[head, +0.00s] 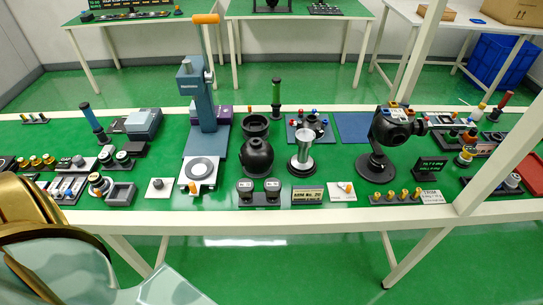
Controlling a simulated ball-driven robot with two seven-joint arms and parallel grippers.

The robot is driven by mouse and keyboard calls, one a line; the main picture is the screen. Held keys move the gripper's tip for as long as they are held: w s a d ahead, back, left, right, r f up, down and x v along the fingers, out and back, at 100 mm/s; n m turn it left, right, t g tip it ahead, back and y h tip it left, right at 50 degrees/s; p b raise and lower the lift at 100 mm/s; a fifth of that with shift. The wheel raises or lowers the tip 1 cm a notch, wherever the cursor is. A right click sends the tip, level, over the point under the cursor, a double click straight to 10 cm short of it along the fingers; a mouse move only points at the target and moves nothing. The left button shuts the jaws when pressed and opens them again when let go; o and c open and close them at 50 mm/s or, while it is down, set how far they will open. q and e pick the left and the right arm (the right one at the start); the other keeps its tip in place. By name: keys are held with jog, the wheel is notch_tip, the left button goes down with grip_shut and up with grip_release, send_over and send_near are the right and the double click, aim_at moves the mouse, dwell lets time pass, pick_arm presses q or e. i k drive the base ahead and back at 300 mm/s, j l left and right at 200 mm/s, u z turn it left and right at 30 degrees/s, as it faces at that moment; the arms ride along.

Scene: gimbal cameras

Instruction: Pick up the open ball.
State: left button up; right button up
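A dark round ball housing (257,157) stands on the green table, left of the middle. It has a narrower top. A short dark cup-like ring (255,125) is right behind it. From this angle I cannot tell which way the ball opens. A black ball-shaped camera head (392,128) sits on a round-footed stand at the right. Neither of my grippers is in view.
A blue-grey lever press (203,100) with an orange handle stands left of the ball. A silver pedestal (304,155) is to its right. A black two-knob block (259,193) is in front. A white post (440,50) crosses the right side.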

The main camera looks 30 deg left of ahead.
aim_at(257, 154)
jog(key=u, duration=1.75)
